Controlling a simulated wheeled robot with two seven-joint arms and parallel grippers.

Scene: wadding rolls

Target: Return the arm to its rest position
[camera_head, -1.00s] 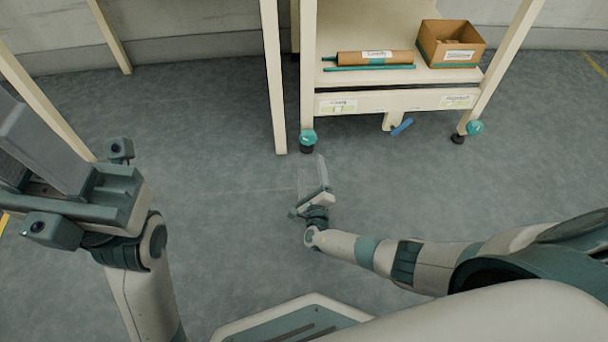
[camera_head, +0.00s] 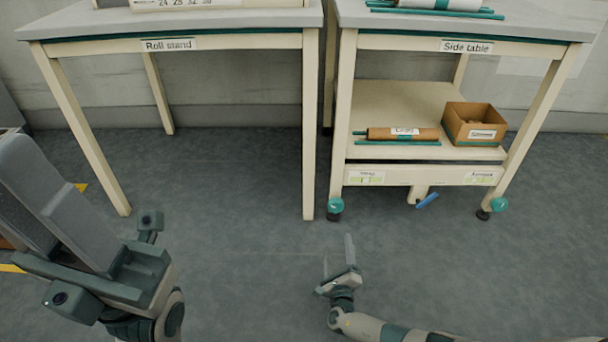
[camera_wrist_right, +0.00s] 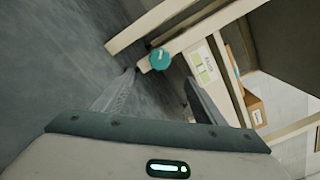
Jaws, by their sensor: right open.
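My right gripper (camera_head: 337,262) is low over the grey floor, in front of the side table, with its arm coming in from the lower right. In the right wrist view its two fingers (camera_wrist_right: 160,97) stand apart with nothing between them. My left gripper (camera_head: 40,200) is large and close at the left edge of the head view, with its grey fingers pointing up and left. Part of it is cut off by the frame, and the gap between its fingers is not clear.
The roll stand (camera_head: 170,42) and the side table (camera_head: 455,32) stand ahead. The side table's lower shelf holds a brown roll (camera_head: 404,134) and a cardboard box (camera_head: 474,124). A teal caster (camera_wrist_right: 159,59) is near the right gripper in the wrist view. The floor between is clear.

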